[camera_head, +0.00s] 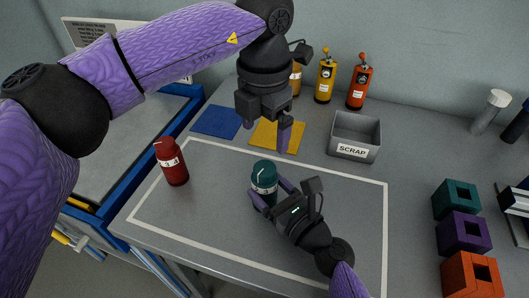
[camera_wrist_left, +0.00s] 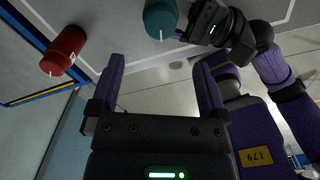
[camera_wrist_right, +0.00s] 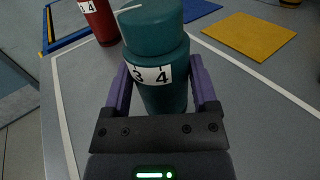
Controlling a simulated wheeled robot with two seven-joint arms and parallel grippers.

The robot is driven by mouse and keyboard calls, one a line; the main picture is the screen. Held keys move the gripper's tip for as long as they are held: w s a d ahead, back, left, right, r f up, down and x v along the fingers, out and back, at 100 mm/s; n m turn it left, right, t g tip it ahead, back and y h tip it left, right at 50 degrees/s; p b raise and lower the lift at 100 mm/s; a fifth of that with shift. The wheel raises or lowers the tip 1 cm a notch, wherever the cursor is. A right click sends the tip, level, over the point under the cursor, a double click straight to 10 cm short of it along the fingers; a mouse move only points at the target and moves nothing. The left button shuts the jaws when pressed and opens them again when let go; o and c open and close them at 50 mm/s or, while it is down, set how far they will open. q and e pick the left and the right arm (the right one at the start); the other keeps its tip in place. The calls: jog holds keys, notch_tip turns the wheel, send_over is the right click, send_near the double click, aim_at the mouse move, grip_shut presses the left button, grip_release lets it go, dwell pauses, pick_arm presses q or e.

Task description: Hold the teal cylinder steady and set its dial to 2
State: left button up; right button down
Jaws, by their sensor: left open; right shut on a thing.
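The teal cylinder (camera_head: 263,173) stands upright on the table inside the white outline. It has a dial top with a white pointer line, and a white number band. In the right wrist view the band of the teal cylinder (camera_wrist_right: 160,75) shows 3 and 4. My right gripper (camera_head: 268,198) is shut around its lower body, one finger on each side. My left gripper (camera_head: 266,137) is open and empty, above and behind the teal cylinder. In the left wrist view the fingers of my left gripper (camera_wrist_left: 160,85) are apart, with the teal cylinder (camera_wrist_left: 160,18) beyond them.
A red cylinder (camera_head: 172,163) with a similar band stands at the left. A grey scrap bin (camera_head: 355,136), blue mat (camera_head: 216,121) and yellow mat (camera_head: 277,136) lie behind. Coloured blocks (camera_head: 463,233) stand at the right. Bottles (camera_head: 326,77) stand along the wall.

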pick_arm(q)
notch_tip(320, 180, up, 4)
jog(key=shift+f, duration=0.2)
pick_arm(e)
grip_release()
